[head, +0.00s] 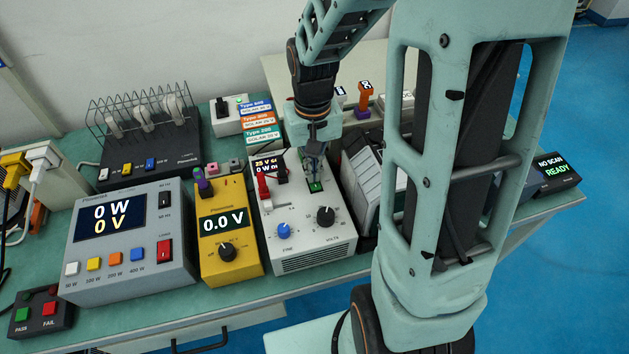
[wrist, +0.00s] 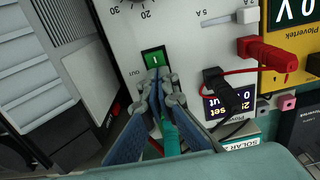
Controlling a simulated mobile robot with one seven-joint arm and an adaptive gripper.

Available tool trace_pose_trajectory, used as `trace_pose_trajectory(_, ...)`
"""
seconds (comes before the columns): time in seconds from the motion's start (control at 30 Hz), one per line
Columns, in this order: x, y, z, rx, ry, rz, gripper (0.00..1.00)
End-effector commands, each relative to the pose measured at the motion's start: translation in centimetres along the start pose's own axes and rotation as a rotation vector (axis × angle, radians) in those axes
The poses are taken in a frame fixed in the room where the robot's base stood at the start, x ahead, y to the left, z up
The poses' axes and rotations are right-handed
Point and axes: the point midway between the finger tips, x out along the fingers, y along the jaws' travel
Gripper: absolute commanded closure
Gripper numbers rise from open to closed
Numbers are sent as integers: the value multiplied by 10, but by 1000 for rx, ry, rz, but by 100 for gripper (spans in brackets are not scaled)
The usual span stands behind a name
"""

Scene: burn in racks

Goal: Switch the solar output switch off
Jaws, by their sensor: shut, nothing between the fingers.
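The white solar supply (head: 300,225) stands on the bench with a small display, a blue knob and a black knob. Its green output rocker switch (head: 316,187) is on the top face, right of the display. In the wrist view the switch (wrist: 154,58) shows green with a white mark, beside the letters OUT. My gripper (head: 315,174) is shut and empty, pointing down at the switch. In the wrist view the fingertips (wrist: 160,78) are at the switch's near edge and hide a little of it; I cannot tell whether they touch it.
Red and black plugs (wrist: 268,52) with cables sit close to the fingers. A yellow meter (head: 226,228) reading 0.0 V and a grey load unit (head: 125,240) reading 0 W, 0 V stand to the left. Grey panels (head: 360,195) stand close on the right.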

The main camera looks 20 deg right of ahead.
Motion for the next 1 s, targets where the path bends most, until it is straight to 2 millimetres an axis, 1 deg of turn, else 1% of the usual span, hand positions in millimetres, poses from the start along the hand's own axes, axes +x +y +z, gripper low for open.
trace_pose_trajectory(0.17,-7,0,2,0,-5,0,100)
trace_pose_trajectory(0.8,-60,0,1,0,-2,0,100)
trace_pose_trajectory(0.9,-67,0,1,0,-3,0,100)
trace_pose_trajectory(1.0,-70,0,1,0,-4,0,100)
